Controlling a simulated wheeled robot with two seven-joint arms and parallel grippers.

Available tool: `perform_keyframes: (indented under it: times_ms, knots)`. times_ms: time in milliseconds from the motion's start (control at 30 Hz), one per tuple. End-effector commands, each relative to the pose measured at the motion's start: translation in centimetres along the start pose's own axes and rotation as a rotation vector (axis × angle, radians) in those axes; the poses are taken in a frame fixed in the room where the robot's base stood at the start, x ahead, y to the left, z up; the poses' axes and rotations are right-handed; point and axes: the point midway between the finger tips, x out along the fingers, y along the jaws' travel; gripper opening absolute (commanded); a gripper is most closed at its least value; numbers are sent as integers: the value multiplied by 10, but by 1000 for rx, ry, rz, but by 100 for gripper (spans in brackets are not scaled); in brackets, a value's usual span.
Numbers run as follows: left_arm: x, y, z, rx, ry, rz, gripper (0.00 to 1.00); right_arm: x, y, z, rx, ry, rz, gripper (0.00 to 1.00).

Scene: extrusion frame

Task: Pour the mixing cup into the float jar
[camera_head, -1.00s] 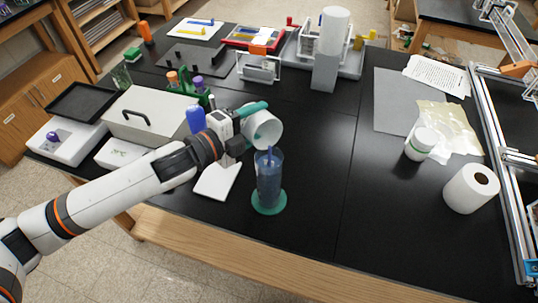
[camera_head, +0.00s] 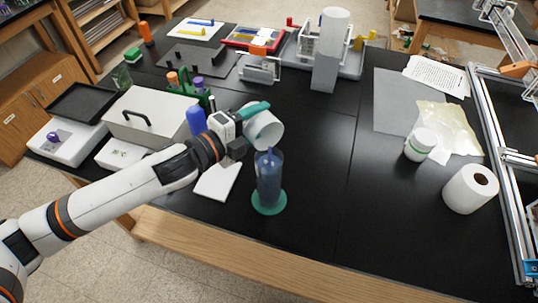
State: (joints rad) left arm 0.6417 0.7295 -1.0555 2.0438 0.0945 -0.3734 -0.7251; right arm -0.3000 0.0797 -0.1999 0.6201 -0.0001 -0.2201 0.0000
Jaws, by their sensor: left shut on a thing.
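The mixing cup (camera_head: 264,131) is white and tilted on its side, its mouth facing right and down, just above the float jar. My left gripper (camera_head: 246,119), with teal fingers, is shut on the cup. The float jar (camera_head: 269,178) is a tall clear cylinder with dark bluish contents and a green round base, upright on the black table. A small blue-purple piece shows at its top. I cannot see any stream between cup and jar. My right gripper is not in view.
A white pad (camera_head: 217,181) lies left of the jar. A blue bottle (camera_head: 196,121) and a grey case (camera_head: 148,117) stand behind my left arm. The table right of the jar is clear.

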Motion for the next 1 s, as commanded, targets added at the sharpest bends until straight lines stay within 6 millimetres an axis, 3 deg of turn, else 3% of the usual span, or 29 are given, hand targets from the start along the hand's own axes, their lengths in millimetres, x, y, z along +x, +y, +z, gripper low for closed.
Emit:
perform_keyframes:
  times_ms: [633, 767, 833, 900, 1000]
  knots:
    - [0, 1, 2, 60, 8, 10, 36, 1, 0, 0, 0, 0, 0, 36]
    - [2, -9, -6, -145, -18, -22, 36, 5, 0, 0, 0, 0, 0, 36]
    - [0, 8, -5, -273, -37, -40, 36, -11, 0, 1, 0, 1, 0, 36]
    - [1, 1, -7, -382, -49, -60, 36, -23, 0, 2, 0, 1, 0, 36]
    - [2, -7, -7, -424, -58, -63, 36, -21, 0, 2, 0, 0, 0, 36]
